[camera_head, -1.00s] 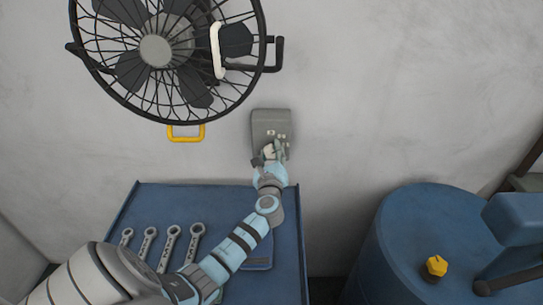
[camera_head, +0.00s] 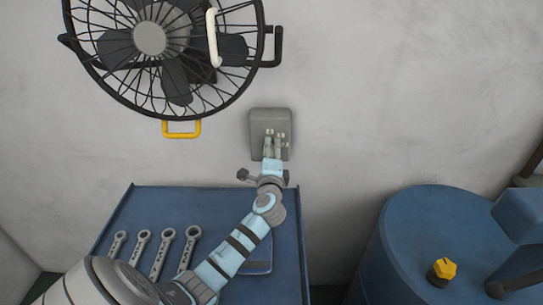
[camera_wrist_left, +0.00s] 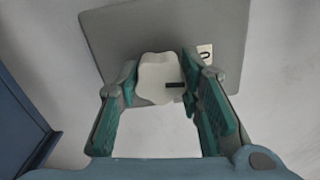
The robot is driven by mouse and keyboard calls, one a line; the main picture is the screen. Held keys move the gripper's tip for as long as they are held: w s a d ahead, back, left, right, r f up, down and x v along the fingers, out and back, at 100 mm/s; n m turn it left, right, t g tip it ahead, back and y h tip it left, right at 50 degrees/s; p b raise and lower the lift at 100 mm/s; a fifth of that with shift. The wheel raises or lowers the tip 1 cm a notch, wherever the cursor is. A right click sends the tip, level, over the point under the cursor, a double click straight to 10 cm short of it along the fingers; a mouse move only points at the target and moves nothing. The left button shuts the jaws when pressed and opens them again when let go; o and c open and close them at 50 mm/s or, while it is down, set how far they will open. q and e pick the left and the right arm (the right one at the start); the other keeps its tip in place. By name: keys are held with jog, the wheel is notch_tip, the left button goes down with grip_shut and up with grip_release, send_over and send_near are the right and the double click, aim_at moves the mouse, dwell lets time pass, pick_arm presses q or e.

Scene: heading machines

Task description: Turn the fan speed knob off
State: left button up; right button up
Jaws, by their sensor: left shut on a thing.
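The grey control box (camera_head: 258,122) is mounted on the wall below and right of the fan. The fan speed knob (camera_wrist_left: 157,76) is a pale lobed knob with a dark pointer mark, on the box's grey face in the left wrist view. The pointer is toward the right there, below a small white label (camera_wrist_left: 205,53). My left gripper (camera_head: 274,139) reaches up to the box. In the left wrist view its teal-padded fingers (camera_wrist_left: 160,82) are on both sides of the knob, shut on it. In the head view the fingers hide most of the knob. My right gripper is out of view.
The caged fan (camera_head: 150,40) is on the wall at upper left, with a yellow handle (camera_head: 181,134) below it. Several wrenches (camera_head: 165,250) lie on the blue tabletop (camera_head: 155,203). A blue drum-shaped machine (camera_head: 405,225) with a yellow knob (camera_head: 443,269) stands at right.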

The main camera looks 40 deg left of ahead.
pick_arm(q)
jog(key=shift+r+n+b, duration=0.25)
jog(key=shift+n+b, duration=0.05)
jog(key=shift+n, duration=0.6)
jog(key=shift+w, duration=0.1)
jog(key=o, duration=1.2)
jog(key=shift+f, duration=0.1)
jog(key=shift+s+d+f, duration=0.1)
jog(key=shift+s+d, duration=0.2)
jog(key=shift+s, duration=0.05)
jog(key=v, duration=1.1)
jog(key=shift+s, duration=0.1)
